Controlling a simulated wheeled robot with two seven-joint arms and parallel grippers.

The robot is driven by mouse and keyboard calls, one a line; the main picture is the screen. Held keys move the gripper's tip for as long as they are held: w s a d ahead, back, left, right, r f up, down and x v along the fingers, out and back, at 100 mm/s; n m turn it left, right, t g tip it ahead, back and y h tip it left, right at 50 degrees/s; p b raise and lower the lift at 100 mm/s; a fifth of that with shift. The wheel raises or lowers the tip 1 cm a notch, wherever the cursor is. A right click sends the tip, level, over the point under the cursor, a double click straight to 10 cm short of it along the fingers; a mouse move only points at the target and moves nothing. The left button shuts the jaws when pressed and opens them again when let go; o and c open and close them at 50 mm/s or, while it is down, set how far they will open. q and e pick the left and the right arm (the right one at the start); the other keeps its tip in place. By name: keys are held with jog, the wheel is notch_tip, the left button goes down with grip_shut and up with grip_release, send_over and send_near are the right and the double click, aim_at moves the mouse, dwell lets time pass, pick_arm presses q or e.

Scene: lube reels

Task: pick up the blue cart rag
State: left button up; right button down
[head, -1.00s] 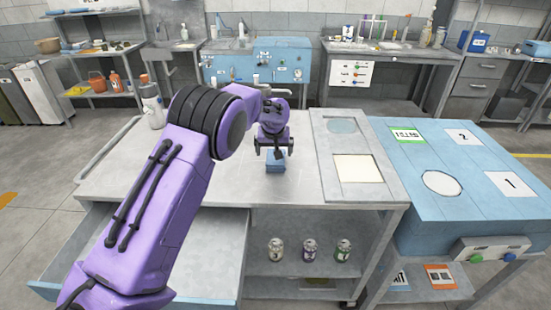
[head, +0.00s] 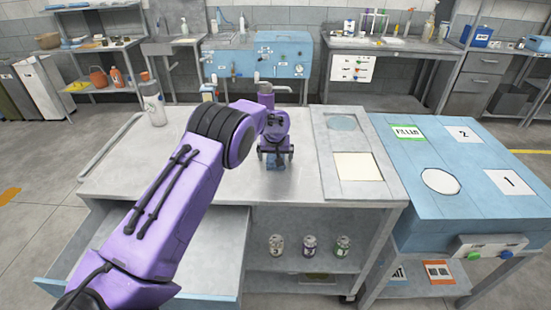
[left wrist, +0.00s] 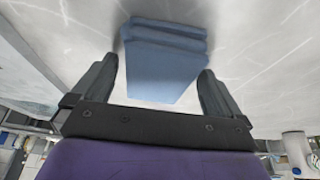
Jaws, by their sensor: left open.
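The blue rag is a folded block on the grey cart top. In the head view most of it is hidden behind my left gripper, with a small part of the rag (head: 275,165) showing. In the left wrist view the rag (left wrist: 165,58) lies between the two open fingers, with a gap on each side. My left gripper (head: 275,156) is open and low over the cart top (head: 215,176); its fingers also show in the left wrist view (left wrist: 158,85). My right gripper is not in view.
A white bottle (head: 152,103) stands at the cart's back left. Several small cans (head: 310,246) stand on the shelf below. A blue table (head: 450,170) adjoins at right. The drawer (head: 190,255) at front left is open.

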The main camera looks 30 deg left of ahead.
pick_arm(q)
jog(key=c, duration=1.1)
jog(key=shift+o, duration=0.2)
